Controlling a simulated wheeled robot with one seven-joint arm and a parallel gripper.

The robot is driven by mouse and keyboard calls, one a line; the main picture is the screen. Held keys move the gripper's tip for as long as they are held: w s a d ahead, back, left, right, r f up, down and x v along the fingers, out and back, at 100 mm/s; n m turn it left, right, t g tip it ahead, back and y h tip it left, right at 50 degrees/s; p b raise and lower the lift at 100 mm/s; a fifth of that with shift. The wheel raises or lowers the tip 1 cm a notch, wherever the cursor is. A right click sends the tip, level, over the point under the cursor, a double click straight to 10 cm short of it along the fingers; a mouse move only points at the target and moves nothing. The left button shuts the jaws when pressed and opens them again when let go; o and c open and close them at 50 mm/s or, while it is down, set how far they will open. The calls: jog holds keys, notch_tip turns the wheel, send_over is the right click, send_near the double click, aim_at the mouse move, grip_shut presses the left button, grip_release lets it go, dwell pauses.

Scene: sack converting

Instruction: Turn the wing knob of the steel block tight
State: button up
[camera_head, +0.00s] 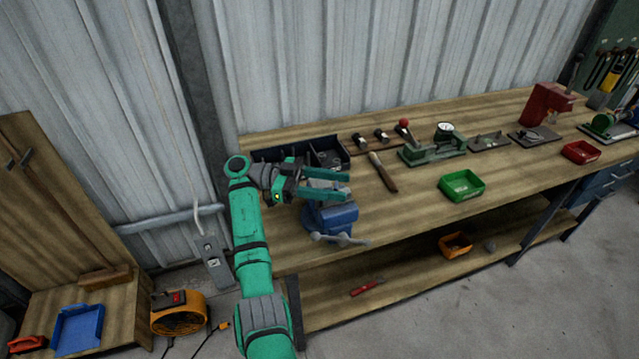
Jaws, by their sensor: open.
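My gripper (346,186) is above the blue vise (333,217) near the left end of the workbench. Its two teal fingers point right and are apart, so it is open. A grey metal shape shows between and behind the fingers at the top of the vise; it may be the steel block, but the fingers cover much of it. I cannot make out the wing knob, and I cannot tell whether the fingers touch anything.
The workbench (420,210) runs to the right. A black bin (275,154) stands behind my gripper. A hammer (383,172), a green fixture with a dial (432,152) and a green tray (461,186) lie to the right. The vise handle (340,240) sticks out in front.

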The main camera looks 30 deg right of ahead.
jog(key=v, duration=1)
dwell(0.5)
jog(key=shift+w, duration=0.15)
jog(key=shift+a, duration=0.15)
